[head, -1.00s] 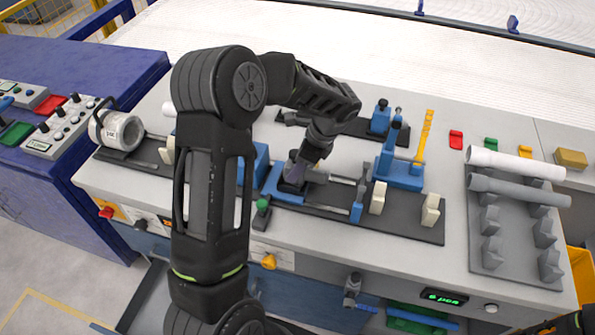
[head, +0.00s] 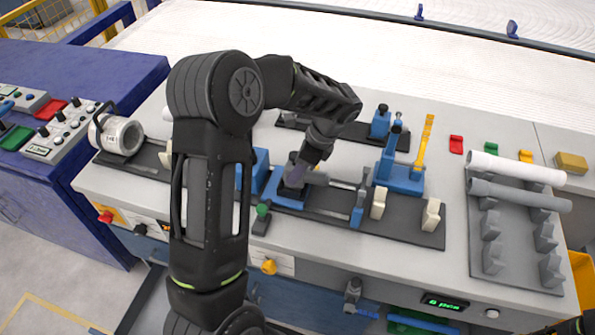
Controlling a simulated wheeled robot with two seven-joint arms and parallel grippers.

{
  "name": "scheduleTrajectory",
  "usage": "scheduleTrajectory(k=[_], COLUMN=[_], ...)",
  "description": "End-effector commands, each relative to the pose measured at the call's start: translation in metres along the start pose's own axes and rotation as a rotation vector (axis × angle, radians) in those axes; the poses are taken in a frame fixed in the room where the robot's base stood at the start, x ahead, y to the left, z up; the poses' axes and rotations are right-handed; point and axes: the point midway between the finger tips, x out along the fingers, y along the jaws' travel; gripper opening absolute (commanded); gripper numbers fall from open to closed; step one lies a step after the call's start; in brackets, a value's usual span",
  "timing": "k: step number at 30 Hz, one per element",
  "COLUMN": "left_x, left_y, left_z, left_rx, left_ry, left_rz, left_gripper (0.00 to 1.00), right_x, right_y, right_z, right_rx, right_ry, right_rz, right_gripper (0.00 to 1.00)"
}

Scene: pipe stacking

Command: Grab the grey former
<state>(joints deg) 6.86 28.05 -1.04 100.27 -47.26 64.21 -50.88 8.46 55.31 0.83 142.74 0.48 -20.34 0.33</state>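My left gripper (head: 296,178) points down at the blue and dark clamp fixture (head: 290,199) in the middle of the bench. A grey-purple part shows at its tip, just above the blue base. I cannot tell whether this is the grey former or part of the gripper. The fingers are too small and covered to show open or shut. A grey metal slide (head: 342,184) lies to the right of the tip. My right gripper is not in view.
A white pipe (head: 517,168) and a grey pipe (head: 520,194) lie on the rack at right. A blue upright clamp (head: 400,178) stands right of my gripper. Cream blocks (head: 432,214) stand on the front fixture. A ring-shaped metal part (head: 120,136) is at left.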

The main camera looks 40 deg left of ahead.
Motion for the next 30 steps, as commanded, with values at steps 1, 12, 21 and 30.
scheduleTrajectory(k=[1, 12, 21, 30], left_x=[-0.007, -0.068, -0.084, -0.083], left_y=[-0.002, -0.001, 0.0, 0.0], left_z=[0.002, 0.028, 0.034, 0.034], left_rx=[-0.003, -0.003, 0.0, -0.001], left_ry=[0.001, 0.002, 0.001, 0.001], left_rz=[-0.007, -0.006, -0.003, -0.002], left_gripper=[0.0, 0.0, 0.0, 0.0], right_x=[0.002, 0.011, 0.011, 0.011], right_y=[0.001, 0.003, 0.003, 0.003], right_z=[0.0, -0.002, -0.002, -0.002], right_rx=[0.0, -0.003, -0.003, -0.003], right_ry=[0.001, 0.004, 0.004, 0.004], right_rz=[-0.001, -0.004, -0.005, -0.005], right_gripper=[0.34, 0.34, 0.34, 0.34])
